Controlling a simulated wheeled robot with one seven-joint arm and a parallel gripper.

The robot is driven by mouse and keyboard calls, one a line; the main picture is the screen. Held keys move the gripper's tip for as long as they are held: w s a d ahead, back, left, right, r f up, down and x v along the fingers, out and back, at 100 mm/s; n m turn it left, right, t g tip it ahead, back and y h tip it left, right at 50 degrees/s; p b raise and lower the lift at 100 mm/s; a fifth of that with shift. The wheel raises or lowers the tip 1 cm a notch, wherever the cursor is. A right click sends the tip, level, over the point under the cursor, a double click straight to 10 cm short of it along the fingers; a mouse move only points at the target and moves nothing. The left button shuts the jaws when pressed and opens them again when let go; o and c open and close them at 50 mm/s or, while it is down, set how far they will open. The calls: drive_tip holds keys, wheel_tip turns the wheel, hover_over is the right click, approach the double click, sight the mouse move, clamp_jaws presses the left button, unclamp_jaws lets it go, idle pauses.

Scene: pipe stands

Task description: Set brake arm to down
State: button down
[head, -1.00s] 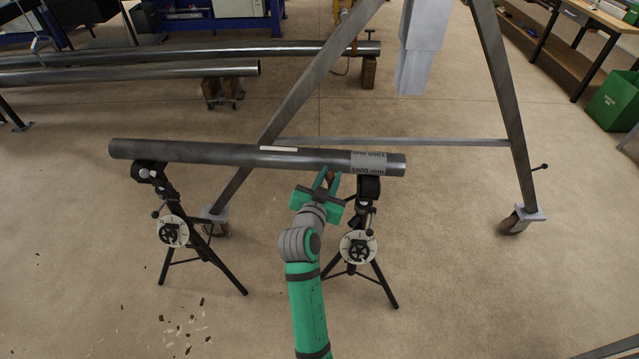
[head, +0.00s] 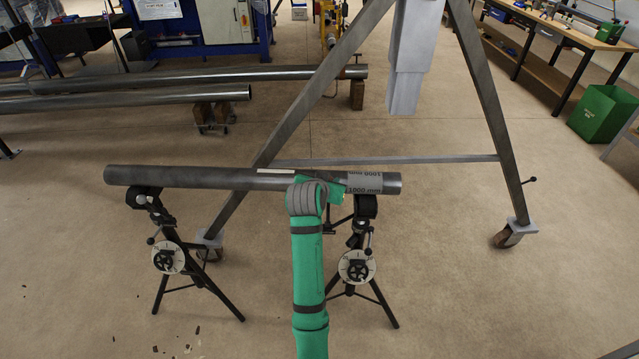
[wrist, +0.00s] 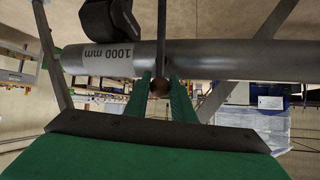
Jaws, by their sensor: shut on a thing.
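The brake arm (wrist: 162,40) is a thin dark rod ending in a brown round knob (wrist: 159,88) in the wrist view. My gripper (wrist: 160,79) is shut on it, with one green finger on each side of the rod and knob. The steel pipe, marked 1000 mm, also crosses the wrist view (wrist: 225,60) beyond the fingers. The brake arm cannot be made out clearly in the head view.
The pipe rests on the left stand (head: 168,258) and the right stand. A grey A-frame on casters (head: 510,235) stands behind it. More pipes (head: 130,92) lie at the back left. A green bin (head: 602,112) stands at the right.

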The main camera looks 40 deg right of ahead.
drive_tip(key=shift+s+d+f, duration=0.1)
drive_tip(key=shift+d, duration=0.1)
drive_tip(key=c, duration=1.5)
unclamp_jaws()
drive_tip(key=shift+a, duration=0.15)
drive_tip(key=shift+a+r, duration=0.2)
drive_tip(key=shift+r, duration=0.05)
drive_tip(key=v, duration=1)
drive_tip(key=shift+s+d, duration=0.1)
drive_tip(key=shift+s, duration=0.1)
